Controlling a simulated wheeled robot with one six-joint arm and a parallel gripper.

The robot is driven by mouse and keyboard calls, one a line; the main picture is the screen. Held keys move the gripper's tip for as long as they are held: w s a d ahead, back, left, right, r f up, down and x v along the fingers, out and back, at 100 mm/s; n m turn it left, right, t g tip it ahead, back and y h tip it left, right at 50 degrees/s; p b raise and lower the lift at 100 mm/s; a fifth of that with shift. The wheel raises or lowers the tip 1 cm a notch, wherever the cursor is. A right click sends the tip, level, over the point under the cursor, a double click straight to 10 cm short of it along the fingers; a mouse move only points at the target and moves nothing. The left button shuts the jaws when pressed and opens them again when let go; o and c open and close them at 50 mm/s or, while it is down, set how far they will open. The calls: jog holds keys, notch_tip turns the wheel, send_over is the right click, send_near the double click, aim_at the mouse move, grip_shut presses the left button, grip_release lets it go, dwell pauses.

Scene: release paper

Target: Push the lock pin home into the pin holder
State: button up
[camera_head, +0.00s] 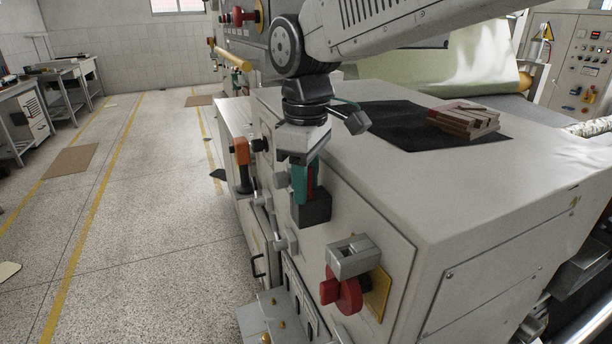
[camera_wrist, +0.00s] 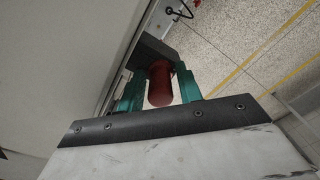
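The lock pin (camera_wrist: 160,88) is a red cylinder; it shows in the wrist view between my gripper's two teal fingers. In the head view only a narrow red strip of it shows beside a finger. My gripper (camera_head: 304,182) points down in front of the machine's side panel, its fingers close around the pin on both sides. The pin holder (camera_head: 313,209), a dark grey block, sits on the panel right at the fingertips. It also shows beyond the pin in the wrist view (camera_wrist: 150,50). The pin's far end and how deep it sits are hidden.
A red knob (camera_head: 341,291) with a grey block above it juts from the panel to the lower right. An orange-topped black handle (camera_head: 241,160) and several grey knobs are to the left. Wooden blocks (camera_head: 465,122) lie on the machine top. The floor aisle (camera_head: 150,200) at left is clear.

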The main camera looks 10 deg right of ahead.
jog(key=shift+o, duration=1.2)
jog(key=shift+r, duration=0.1)
jog(key=shift+r, duration=3.85)
